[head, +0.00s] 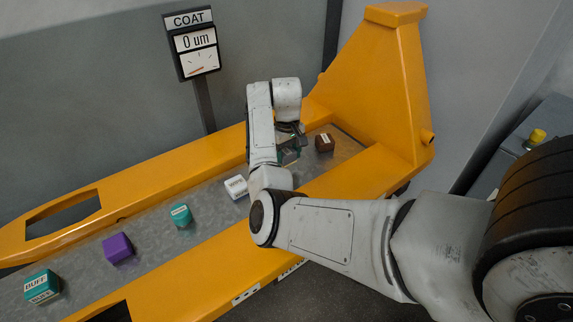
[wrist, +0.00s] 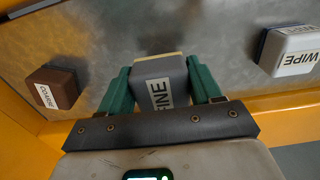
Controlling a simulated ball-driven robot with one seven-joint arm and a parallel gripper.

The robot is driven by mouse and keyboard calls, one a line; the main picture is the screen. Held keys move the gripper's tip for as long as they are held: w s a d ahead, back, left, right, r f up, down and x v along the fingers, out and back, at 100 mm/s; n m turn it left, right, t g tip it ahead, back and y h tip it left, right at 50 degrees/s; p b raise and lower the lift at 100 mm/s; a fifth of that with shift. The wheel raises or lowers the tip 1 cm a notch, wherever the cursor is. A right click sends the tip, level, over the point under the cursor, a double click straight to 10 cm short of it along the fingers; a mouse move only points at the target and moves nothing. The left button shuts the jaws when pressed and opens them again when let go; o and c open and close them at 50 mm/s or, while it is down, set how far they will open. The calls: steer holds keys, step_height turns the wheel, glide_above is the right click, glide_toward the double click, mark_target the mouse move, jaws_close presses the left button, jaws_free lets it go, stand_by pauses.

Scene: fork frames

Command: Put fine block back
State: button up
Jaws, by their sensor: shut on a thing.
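The fine block (wrist: 158,80) is grey with a pale yellowish far edge and a white label reading FINE. In the wrist view it sits between the two green fingers of my gripper (wrist: 162,88), which is shut on it. Whether the block touches the grey metal surface cannot be told. In the head view my gripper (head: 289,150) is low over the metal bed (head: 211,197), between the white block and the brown block. There the fine block is mostly hidden by my arm and fingers.
A brown COARSE block (head: 325,142) and a white WIPE block (head: 236,187) flank my gripper. A teal block (head: 181,215), a purple block (head: 118,248) and a teal BUFF block (head: 42,286) stand further left. A COAT gauge (head: 192,43) reads 0 um. Yellow rails (head: 150,178) edge the bed.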

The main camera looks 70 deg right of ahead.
mark_target(286, 163)
steer(key=shift+w+d+f, duration=0.15)
steer(key=shift+d+f, duration=0.1)
steer(key=shift+f, duration=1.6)
steer(key=shift+f, duration=0.15)
steer(key=o, duration=0.9)
step_height(286, 163, up, 12)
steer(key=shift+r, duration=0.15)
